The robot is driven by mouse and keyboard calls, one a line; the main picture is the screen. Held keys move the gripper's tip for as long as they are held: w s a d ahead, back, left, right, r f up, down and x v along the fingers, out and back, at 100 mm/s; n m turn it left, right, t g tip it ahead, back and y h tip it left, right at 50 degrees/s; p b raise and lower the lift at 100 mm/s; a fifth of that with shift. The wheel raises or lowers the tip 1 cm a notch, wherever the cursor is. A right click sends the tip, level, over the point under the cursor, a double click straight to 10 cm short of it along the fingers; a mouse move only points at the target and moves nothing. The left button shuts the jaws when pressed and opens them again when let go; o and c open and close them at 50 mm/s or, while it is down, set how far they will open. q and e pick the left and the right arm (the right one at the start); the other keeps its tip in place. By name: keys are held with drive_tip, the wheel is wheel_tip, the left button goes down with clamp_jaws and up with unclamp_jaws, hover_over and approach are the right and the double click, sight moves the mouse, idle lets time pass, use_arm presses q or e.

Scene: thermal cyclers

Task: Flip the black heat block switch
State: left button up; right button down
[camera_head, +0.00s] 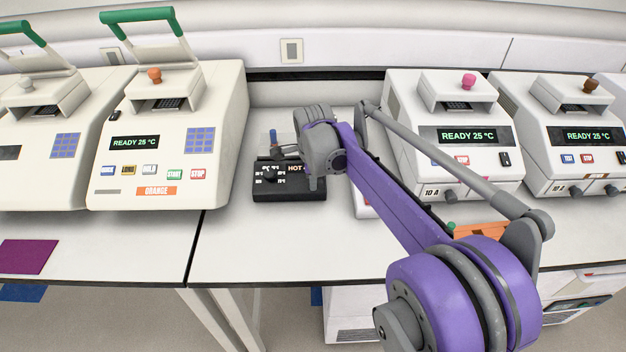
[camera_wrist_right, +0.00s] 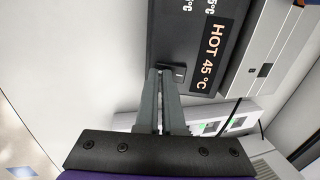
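The black heat block (camera_head: 290,190) stands on the bench between the two groups of cyclers, partly hidden by my right arm. Its label begins with HOT in the head view and reads HOT 45 °C in the right wrist view, where the block (camera_wrist_right: 190,40) fills the upper middle. A small black switch (camera_wrist_right: 179,71) is at the block's edge there. My right gripper (camera_wrist_right: 161,72) has its fingers together, with the tips right beside this switch; I cannot tell whether they touch it. My left gripper is not in view.
White cyclers with READY 25 °C screens stand at left (camera_head: 125,180) and right (camera_head: 400,150). A pale device with a black switch (camera_wrist_right: 265,70) sits close beside the block. A socket strip (camera_wrist_right: 225,122) is nearby. The bench front (camera_head: 260,245) is clear.

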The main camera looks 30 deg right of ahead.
drive_tip(key=shift+s+a+f, duration=0.15)
drive_tip(key=shift+s+f, duration=0.05)
drive_tip(key=shift+w+f, duration=0.1)
drive_tip(key=shift+w, duration=0.05)
